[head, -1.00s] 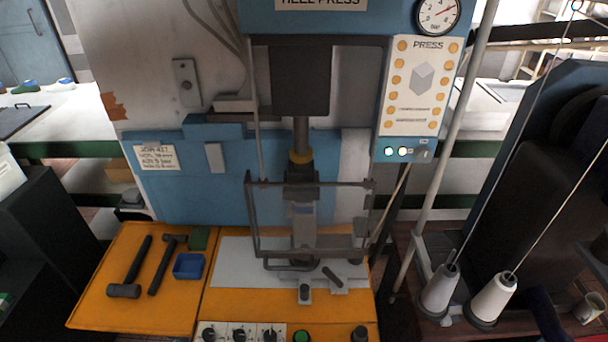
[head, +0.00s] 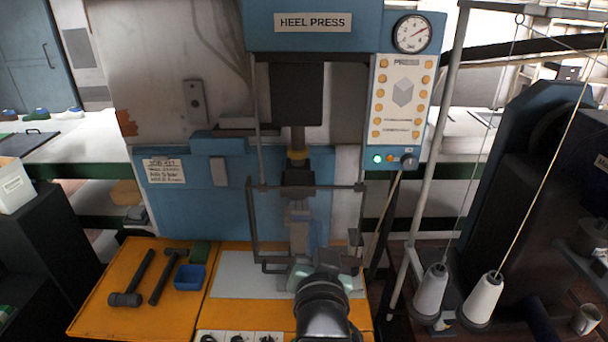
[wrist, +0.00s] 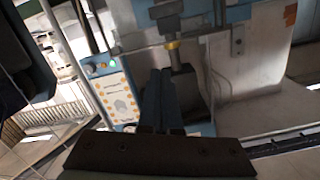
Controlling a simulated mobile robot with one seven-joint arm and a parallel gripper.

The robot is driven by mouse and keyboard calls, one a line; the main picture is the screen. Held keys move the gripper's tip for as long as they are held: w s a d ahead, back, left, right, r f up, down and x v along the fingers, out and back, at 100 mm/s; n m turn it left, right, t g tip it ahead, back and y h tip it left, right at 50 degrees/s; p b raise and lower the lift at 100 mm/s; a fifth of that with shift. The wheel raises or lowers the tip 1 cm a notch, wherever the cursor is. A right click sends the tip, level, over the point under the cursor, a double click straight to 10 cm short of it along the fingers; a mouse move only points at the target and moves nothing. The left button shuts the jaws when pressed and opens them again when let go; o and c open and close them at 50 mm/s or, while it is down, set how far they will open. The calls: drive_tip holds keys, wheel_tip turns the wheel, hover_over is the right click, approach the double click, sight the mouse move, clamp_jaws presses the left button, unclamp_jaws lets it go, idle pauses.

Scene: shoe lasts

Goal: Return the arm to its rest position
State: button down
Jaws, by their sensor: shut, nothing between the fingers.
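My arm rises from the bottom of the head view in front of the heel press (head: 350,45). Its pale hand part shows low in front of the press's guard frame (head: 252,225); the fingers cannot be made out clearly there. In the wrist view my gripper (wrist: 161,74) is shut, its dark fingers together and empty. The press's ram with its yellow ring (wrist: 173,45) shows behind the fingertips in that view, which is turned over.
An orange bench (head: 90,320) holds two hammers (head: 133,280) and a blue tray (head: 189,277) at left. Thread cones (head: 484,299) and a dark machine (head: 520,200) stand at right. A control panel (head: 400,100) hangs at the press's right. A grey post (head: 440,130) stands beside it.

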drive_tip(key=s+a+r+n+t+b, duration=0.1)
drive_tip(key=s+r+t, duration=0.15)
drive_tip(key=r, duration=0.75)
drive_tip(key=s+r+n+t+b, duration=0.1)
drive_tip(key=s+r+t, duration=0.15)
drive_tip(key=r, duration=0.75)
drive_tip(key=s+r+n+t+b, duration=0.1)
drive_tip(key=s+r+t, duration=0.4)
drive_tip(key=s+r, duration=0.8)
wheel_tip(320, 180, up, 2)
drive_tip(key=shift+s+a+r+n, duration=0.2)
drive_tip(key=shift+s+a+n, duration=0.1)
drive_tip(key=shift+a, duration=0.15)
drive_tip(key=shift+f, duration=0.1)
